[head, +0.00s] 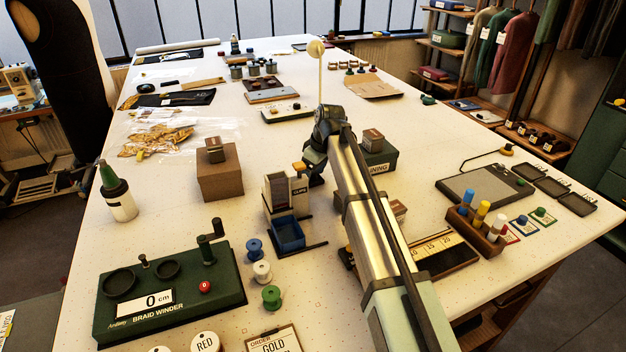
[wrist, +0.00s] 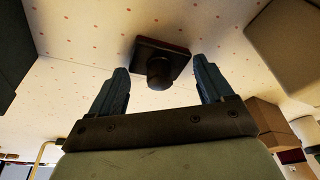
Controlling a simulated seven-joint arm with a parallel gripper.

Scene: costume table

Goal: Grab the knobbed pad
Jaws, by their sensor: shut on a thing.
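The knobbed pad, a small dark square plate (wrist: 178,50) with a round black knob, shows in the wrist view between the two blue-grey fingers of my gripper (wrist: 160,65). In the head view my gripper (head: 314,175) is low over the middle of the table, beside the green lining box (head: 380,159). The pad cannot be made out there, and my arm hides much of that area.
A grey clips dispenser (head: 278,192) and a blue tray (head: 287,234) stand just left of my gripper. A brown box (head: 220,182) is farther left. The braid winder (head: 170,290) is at the front left. A grey board (head: 485,192) lies to the right.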

